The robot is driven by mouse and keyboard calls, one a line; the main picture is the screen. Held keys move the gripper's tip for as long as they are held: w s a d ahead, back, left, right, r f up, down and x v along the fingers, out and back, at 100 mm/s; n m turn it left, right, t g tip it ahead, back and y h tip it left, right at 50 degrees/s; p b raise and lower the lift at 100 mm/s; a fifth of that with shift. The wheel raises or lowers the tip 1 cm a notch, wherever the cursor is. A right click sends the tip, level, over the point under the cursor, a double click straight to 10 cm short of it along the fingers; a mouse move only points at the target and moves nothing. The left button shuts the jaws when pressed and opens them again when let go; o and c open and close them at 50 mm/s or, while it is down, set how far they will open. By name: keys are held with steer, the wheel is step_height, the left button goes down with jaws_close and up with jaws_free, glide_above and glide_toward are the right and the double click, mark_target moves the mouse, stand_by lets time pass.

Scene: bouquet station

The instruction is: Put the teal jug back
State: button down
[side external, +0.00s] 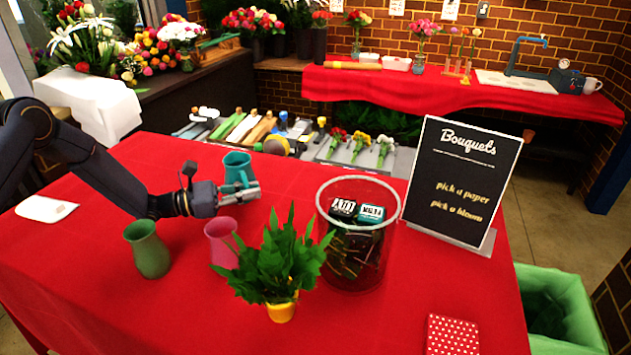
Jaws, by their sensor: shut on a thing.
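The teal jug (237,167) is upright at the far side of the red table, just behind my gripper. My gripper (252,190) reaches in from the left and is shut on the teal jug; its fingers hide the jug's lower part. I cannot tell whether the jug's base touches the table. A pink jug (221,243) stands just in front of my gripper, partly behind the potted plant. A green jug (148,250) stands to the left of the pink one.
A potted plant (281,310) and a clear bin (352,275) with dark packets stand right of the jugs. A black Bouquets sign (461,185) stands at the right. A polka-dot item (452,335) lies front right. Bare red cloth shows at the front left.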

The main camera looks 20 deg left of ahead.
steer(key=shift+f, duration=0.1)
steer(key=c, duration=1.2)
jaws_free()
steer(key=shift+s+a, duration=0.2)
steer(key=shift+a, duration=0.1)
steer(key=v, duration=1.1)
steer(key=shift+s+a, duration=0.1)
steer(key=shift+s, duration=0.05)
